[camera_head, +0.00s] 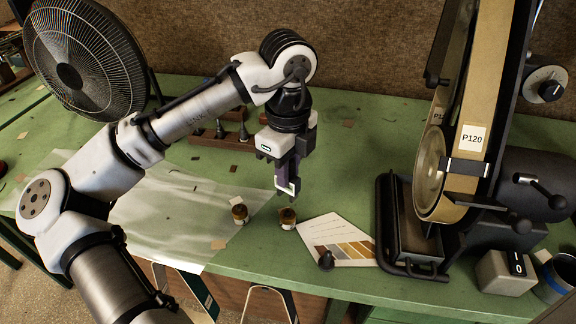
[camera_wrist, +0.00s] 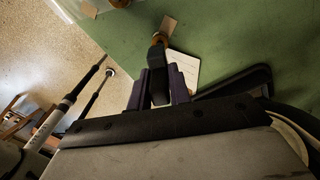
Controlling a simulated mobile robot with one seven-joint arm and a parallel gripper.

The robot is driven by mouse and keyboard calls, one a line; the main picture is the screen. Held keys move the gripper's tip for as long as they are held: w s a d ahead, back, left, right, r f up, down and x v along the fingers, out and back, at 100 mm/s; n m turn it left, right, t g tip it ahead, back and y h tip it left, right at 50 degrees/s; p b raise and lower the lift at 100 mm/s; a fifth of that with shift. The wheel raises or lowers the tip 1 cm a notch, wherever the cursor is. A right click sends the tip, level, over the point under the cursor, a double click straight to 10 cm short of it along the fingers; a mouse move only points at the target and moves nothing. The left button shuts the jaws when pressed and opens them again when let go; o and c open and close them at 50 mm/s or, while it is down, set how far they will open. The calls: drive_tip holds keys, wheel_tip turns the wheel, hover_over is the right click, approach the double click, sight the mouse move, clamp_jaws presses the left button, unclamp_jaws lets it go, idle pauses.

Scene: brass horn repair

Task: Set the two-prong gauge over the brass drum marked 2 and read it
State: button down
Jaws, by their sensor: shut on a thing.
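Two small brass drums with dark tops stand on the green bench, a left one (camera_head: 239,214) and a right one (camera_head: 288,219). I cannot read a number on either. My gripper (camera_head: 287,180) points down, a little above and behind the right drum. It is shut on a dark piece (camera_wrist: 157,82), which shows between the purple fingers in the wrist view; I take it to be the two-prong gauge. Part of a brass drum (camera_wrist: 160,38) shows just past the end of this piece. The prongs and any reading cannot be made out.
A belt sander (camera_head: 462,140) marked P120 stands to the right. A fan (camera_head: 80,60) is at the back left. A translucent sheet (camera_head: 165,220) covers the bench at left.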

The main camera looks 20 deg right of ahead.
sight(288, 190)
drive_tip(key=shift+f+b, duration=0.95)
drive_tip(key=shift+f, duration=0.95)
drive_tip(key=shift+f, duration=1.1)
idle(1.1)
drive_tip(key=shift+r, duration=0.1)
idle(0.7)
drive_tip(key=shift+r+p, duration=2.45)
drive_tip(key=shift+p, duration=0.05)
